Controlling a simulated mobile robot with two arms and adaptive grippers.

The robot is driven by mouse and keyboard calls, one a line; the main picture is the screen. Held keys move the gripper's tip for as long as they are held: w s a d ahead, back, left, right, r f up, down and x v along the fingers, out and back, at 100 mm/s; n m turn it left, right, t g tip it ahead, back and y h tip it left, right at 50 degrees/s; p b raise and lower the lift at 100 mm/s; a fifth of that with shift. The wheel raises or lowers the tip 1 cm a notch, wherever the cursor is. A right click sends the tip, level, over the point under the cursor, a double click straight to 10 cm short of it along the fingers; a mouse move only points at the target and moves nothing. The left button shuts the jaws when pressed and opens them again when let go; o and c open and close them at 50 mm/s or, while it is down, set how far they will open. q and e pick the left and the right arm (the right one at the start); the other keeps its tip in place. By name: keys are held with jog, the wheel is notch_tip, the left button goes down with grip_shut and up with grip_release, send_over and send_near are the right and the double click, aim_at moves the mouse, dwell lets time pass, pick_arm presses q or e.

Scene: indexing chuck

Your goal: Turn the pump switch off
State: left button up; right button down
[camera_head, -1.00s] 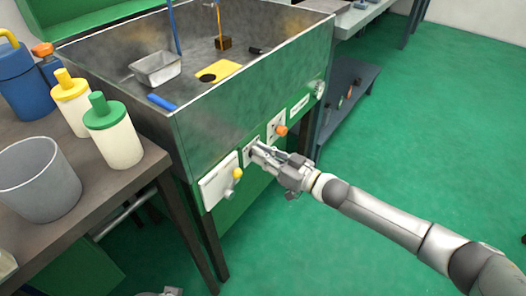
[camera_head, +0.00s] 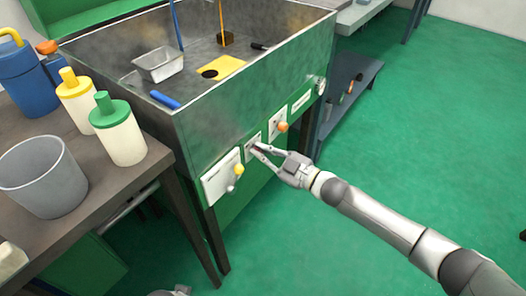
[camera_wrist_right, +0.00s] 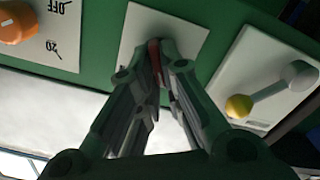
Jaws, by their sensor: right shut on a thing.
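The pump switch looks to be a small red lever (camera_wrist_right: 154,50) on a white plate (camera_wrist_right: 188,32), the middle one on the front of the metal sink unit. That plate is partly hidden behind my fingers in the head view (camera_head: 247,143). My right gripper (camera_head: 257,150) reaches the plate from the right. In the wrist view its fingertips (camera_wrist_right: 155,68) are closed on the red lever, one on each side. The lever's base and its exact position are mostly hidden. My left gripper is not clearly visible.
An orange knob (camera_head: 282,127) on a plate marked OFF sits beside it. On the other side is a plate with a yellow-tipped lever (camera_head: 238,170). The sink unit (camera_head: 240,100) stands behind. A brown table (camera_head: 120,185) with bottles is at left. Green floor is clear at right.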

dwell(0.4)
jog(key=c, duration=1.6)
grip_release()
jog(key=v, duration=1.2)
